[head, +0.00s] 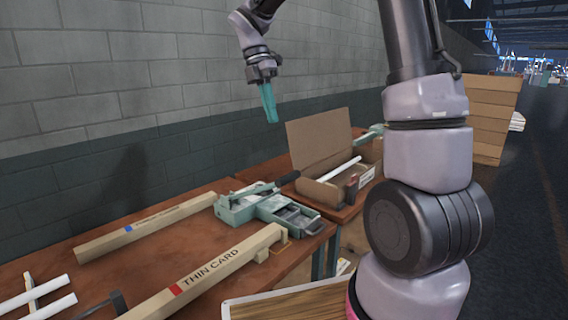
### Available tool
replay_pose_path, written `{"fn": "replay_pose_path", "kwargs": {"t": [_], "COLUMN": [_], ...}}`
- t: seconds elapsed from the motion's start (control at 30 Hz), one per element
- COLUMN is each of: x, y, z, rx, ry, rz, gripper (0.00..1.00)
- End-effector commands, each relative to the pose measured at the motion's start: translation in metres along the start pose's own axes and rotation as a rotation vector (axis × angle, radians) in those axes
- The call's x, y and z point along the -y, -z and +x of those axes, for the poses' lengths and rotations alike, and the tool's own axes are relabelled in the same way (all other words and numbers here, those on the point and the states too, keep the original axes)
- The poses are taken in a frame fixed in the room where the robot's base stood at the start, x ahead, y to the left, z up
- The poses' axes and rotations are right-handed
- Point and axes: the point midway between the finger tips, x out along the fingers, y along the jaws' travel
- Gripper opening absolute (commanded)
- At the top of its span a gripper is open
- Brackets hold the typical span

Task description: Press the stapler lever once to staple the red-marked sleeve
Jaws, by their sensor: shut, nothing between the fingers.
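The teal stapler (262,208) sits on the brown workbench, with its dark lever (272,184) raised at an angle to the upper right. The red-marked sleeve (205,272) is a long tan card tube lettered "THIN CARD". It lies along the bench's front, its far end close to the stapler's near side; I cannot tell whether that end is in the stapler. My gripper (270,103) hangs high above the bench, above and behind the stapler and clear of it. Its teal fingers point down, shut together and empty.
A second tan sleeve with a blue mark (150,226) lies behind, left of the stapler. An open cardboard box (318,150) holding a white tube stands right of the stapler. White tubes (48,306) lie at the lower left. A brick wall (150,70) backs the bench.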

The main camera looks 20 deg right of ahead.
Motion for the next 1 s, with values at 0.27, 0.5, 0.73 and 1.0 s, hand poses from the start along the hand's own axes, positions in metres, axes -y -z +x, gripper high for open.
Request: {"fn": "replay_pose_path", "kwargs": {"t": [0.27, 0.5, 0.73, 1.0], "x": [0.001, 0.001, 0.000, 0.000], "y": [0.000, 0.000, 0.000, 0.000], "z": [0.046, 0.097, 0.128, 0.137], "rx": [-0.001, -0.002, -0.001, 0.000], "ry": [0.005, 0.004, 0.001, -0.001], "rz": [0.000, 0.001, 0.001, 0.001], "gripper": [0.00, 0.00, 0.00, 0.00]}}
